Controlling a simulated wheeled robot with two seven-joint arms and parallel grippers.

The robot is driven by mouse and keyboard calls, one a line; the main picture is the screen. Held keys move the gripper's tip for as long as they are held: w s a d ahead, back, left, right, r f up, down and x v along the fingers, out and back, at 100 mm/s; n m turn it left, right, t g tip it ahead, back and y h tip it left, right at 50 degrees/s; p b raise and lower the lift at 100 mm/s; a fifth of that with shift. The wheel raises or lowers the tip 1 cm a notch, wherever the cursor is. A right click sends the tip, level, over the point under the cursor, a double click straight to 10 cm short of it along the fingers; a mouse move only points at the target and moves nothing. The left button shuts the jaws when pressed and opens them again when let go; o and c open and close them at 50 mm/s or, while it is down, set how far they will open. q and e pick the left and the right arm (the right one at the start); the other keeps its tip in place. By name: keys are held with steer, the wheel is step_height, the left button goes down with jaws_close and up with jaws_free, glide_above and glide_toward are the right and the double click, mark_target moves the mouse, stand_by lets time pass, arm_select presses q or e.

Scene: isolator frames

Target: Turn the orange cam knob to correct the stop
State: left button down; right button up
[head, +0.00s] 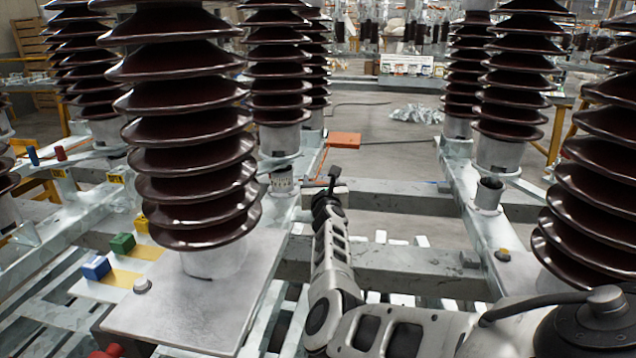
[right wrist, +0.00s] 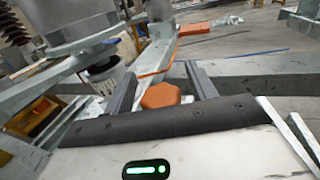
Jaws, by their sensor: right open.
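The orange cam knob (right wrist: 160,95) shows in the right wrist view as a rounded, many-sided orange piece. It sits between the two dark fingers of my right gripper (right wrist: 162,84), with a visible gap to the finger on its right and a smaller one on its left. The gripper is open, and I cannot tell whether a finger touches the knob. In the head view my right gripper (head: 328,183) is at the frame beam, seen from behind. The knob cannot be made out there. I cannot make out the stop. My left gripper is out of view.
Tall brown ribbed insulators (head: 190,130) stand on both sides of my right arm. An orange flat box (head: 343,140) lies beyond the gripper. Blue (head: 96,267) and green (head: 122,243) blocks are at the left. Grey cross beams (head: 400,198) run beneath; open floor lies behind.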

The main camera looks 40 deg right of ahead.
steer(key=c, duration=1)
steer(key=shift+r+p, duration=0.15)
steer(key=shift+p, duration=0.15)
